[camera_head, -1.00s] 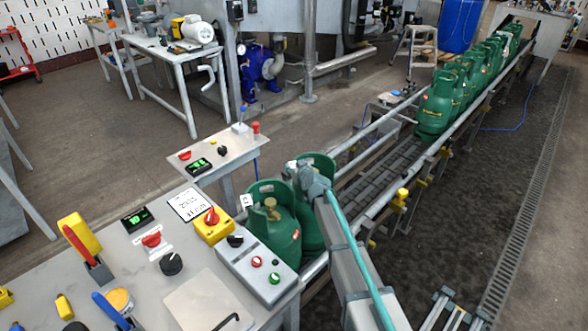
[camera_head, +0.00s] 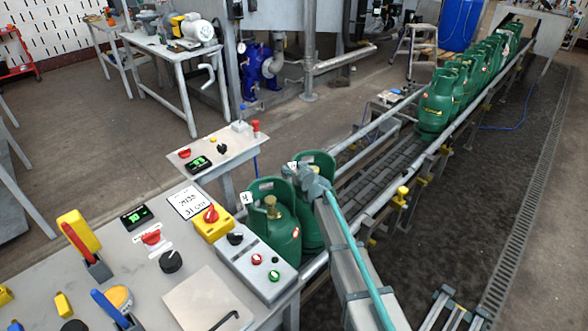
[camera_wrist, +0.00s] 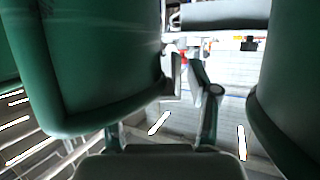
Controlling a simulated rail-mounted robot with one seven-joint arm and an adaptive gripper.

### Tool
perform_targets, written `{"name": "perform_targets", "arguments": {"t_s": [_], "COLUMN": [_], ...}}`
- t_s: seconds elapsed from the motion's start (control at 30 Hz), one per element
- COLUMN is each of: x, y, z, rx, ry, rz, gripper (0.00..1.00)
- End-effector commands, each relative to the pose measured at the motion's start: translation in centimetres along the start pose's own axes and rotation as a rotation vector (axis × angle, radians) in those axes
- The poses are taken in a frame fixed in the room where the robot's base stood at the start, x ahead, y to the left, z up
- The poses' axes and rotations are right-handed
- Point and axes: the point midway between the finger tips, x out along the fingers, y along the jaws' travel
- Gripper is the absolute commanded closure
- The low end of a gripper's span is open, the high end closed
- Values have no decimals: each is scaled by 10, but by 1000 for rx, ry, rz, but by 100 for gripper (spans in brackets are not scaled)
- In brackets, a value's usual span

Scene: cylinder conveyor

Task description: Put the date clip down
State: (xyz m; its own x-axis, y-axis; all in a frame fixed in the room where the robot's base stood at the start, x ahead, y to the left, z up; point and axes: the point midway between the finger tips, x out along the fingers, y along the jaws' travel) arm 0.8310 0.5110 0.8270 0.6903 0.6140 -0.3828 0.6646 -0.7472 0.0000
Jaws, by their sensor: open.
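Two green gas cylinders stand side by side at the near end of the conveyor, a front one (camera_head: 278,235) and one behind it (camera_head: 317,165). A small white tag marked 4 (camera_head: 244,197) sits on the front cylinder's collar. Another small pale tag (camera_head: 292,166) shows beside my wrist at the rear cylinder's collar. I cannot tell which tag is the date clip. My gripper is at the rear cylinder's collar, mostly hidden in the head view. In the wrist view my gripper (camera_wrist: 186,80) is open between dark green surfaces, with no clip clearly seen between its fingers.
A grey control table (camera_head: 130,270) with knobs and a date card (camera_head: 189,203) reading 31 OCT stands at the left. Conveyor rails (camera_head: 375,195) run to the upper right, with several more green cylinders (camera_head: 436,105) further along. The near middle of the conveyor is clear.

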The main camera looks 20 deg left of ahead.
Motion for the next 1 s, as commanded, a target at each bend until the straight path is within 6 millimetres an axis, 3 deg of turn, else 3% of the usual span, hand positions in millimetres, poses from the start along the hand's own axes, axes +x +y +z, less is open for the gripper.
{"name": "perform_targets", "arguments": {"t_s": [0.43,0.8,1.0], "x": [-1,-76,-103], "y": [0,-1,-1], "z": [-4,1,-1], "rx": [1,0,0], "ry": [-1,2,2], "rz": [0,1,0], "gripper": [40,40,40]}}
